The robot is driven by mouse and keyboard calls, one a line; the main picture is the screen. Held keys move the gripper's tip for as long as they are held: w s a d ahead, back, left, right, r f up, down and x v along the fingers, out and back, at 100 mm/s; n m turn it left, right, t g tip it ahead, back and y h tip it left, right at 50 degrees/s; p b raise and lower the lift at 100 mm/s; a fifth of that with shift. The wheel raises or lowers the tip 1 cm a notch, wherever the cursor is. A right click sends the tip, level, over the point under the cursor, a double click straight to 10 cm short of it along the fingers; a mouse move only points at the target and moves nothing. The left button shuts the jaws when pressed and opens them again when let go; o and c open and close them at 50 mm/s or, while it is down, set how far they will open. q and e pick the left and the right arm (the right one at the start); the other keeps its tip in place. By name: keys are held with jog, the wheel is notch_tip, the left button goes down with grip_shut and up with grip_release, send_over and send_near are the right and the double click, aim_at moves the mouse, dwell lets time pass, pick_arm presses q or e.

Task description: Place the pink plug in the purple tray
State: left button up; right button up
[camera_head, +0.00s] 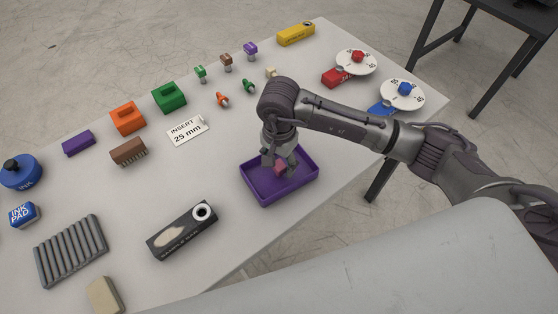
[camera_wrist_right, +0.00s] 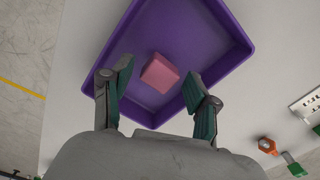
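The purple tray (camera_head: 262,196) lies on the table near its front edge, and its wall also shows in the wrist view (camera_wrist_right: 228,62). The pink plug (camera_wrist_right: 160,73) is a small block that appears to lie on the tray floor, inside the walls. In the head view the plug (camera_head: 280,170) is partly hidden by my right gripper (camera_head: 279,163). This gripper points down over the tray. In the wrist view its fingers (camera_wrist_right: 158,92) are spread on either side of the plug, with gaps visible. My left gripper is not in view.
A black box (camera_head: 182,231) lies left of the tray. An "INSERT 25 mm" card (camera_head: 187,130) lies behind it. Small coloured plugs (camera_head: 223,99), green (camera_head: 169,97) and orange (camera_head: 128,118) blocks stand farther back. Two white dials (camera_head: 356,62) are at the right.

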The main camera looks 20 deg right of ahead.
aim_at(279, 164)
jog(key=shift+r, duration=0.1)
jog(key=shift+r, duration=0.25)
notch_tip(279, 164, up, 12)
jog(key=b, duration=0.1)
jog(key=shift+f+b, duration=0.15)
jog(key=shift+b, duration=0.25)
dwell(0.5)
